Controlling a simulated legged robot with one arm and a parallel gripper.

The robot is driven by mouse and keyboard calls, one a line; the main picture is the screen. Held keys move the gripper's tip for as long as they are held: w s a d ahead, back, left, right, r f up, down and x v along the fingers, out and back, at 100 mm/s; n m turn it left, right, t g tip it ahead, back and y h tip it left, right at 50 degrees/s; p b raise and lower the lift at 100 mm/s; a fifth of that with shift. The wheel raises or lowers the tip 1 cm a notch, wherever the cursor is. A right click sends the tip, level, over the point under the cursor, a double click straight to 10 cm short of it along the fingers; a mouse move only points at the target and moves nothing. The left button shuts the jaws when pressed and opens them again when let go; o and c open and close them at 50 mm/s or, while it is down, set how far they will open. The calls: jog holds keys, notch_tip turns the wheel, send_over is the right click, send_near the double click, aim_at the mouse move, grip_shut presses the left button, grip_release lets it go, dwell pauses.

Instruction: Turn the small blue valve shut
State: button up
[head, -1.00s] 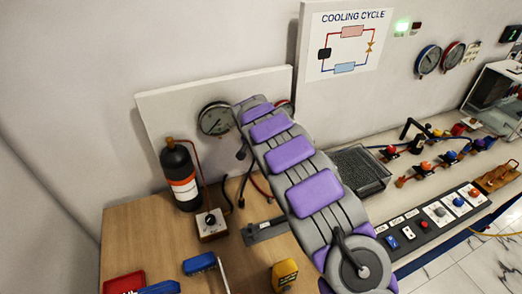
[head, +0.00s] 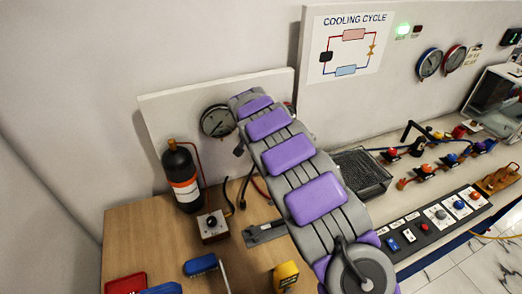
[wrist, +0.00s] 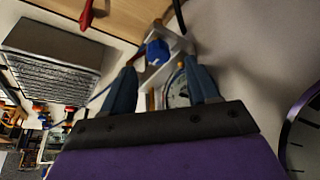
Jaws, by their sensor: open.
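The small blue valve (wrist: 157,51) shows in the wrist view as a blue knob on a pale bracket, just beyond my fingertips and roughly between them. My gripper (wrist: 160,64) is open, with its two dark blue fingers spread and nothing held. A gap seems to remain between the fingertips and the knob, but I cannot tell its size. In the head view my arm covers the valve and the gripper.
A round gauge (head: 217,121) is on the white panel (head: 165,105), left of my arm. A black bottle (head: 181,176) stands on the wooden bench (head: 130,235). A red handle (wrist: 90,14) shows in the wrist view. A mesh tray (head: 362,172) lies to the right.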

jog(key=p+v, duration=0.1)
jog(key=v, duration=1.2)
jog(key=shift+a, duration=0.15)
jog(key=shift+f, duration=0.1)
jog(key=s+d+r+g, duration=0.1)
jog(key=s+d+r, duration=0.2)
jog(key=s+d, duration=0.6)
jog(key=s+d+r+g, duration=0.2)
jog(key=s+d, duration=0.6)
jog(key=s, duration=0.2)
jog(key=s+d+f+n+g, duration=0.1)
jog(key=s+d, duration=0.1)
jog(key=s, duration=1.2)
jog(key=shift+f+n, duration=0.2)
jog(key=shift+n, duration=0.1)
jog(key=s+a+f+n+g+y, duration=0.1)
jog(key=s+f+n+g, duration=0.1)
jog(key=s, duration=1.4)
notch_tip(320, 180, down, 2)
jog(key=shift+f+n+y, duration=0.25)
jog(key=shift+n+y, duration=0.15)
jog(key=shift+n, duration=0.1)
